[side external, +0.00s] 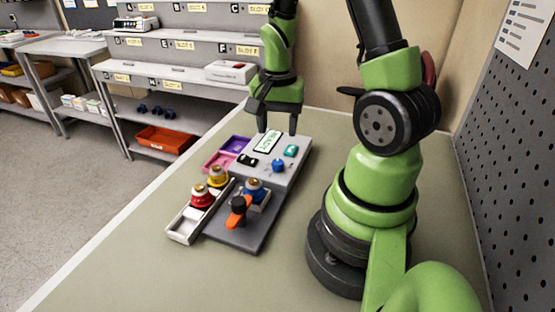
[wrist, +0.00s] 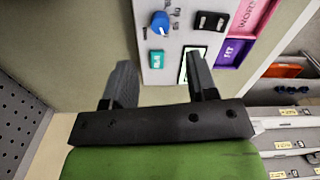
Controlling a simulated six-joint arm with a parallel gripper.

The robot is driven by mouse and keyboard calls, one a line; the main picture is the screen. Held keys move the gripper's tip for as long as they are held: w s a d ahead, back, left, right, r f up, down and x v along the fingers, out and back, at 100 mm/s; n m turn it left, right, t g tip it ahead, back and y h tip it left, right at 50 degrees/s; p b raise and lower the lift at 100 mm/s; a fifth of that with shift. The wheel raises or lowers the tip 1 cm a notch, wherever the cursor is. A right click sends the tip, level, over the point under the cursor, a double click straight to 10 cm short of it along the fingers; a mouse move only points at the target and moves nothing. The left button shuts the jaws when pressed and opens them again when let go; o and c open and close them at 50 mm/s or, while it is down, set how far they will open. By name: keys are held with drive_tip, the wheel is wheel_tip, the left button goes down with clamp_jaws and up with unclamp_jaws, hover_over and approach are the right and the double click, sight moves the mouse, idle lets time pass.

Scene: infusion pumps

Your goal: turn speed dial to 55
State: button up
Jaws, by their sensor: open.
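The speed dial looks to be the blue knob (side external: 278,166) on the grey pump panel (side external: 290,178); it also shows in the wrist view (wrist: 159,23), with small scale marks around it that are too small to read. A teal button (side external: 291,151), a black switch (side external: 247,161) and a display reading READY (side external: 267,142) share the panel. My gripper (side external: 277,130) is open and empty above the far end of the panel, apart from the dial. In the wrist view my gripper's two fingers (wrist: 162,75) are spread, with the dial beyond them.

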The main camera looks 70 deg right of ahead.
sight(277, 162)
wheel_tip(277, 162, down, 9)
drive_tip(key=shift+f, duration=0.1)
idle(0.3)
drive_tip(key=c, duration=0.9)
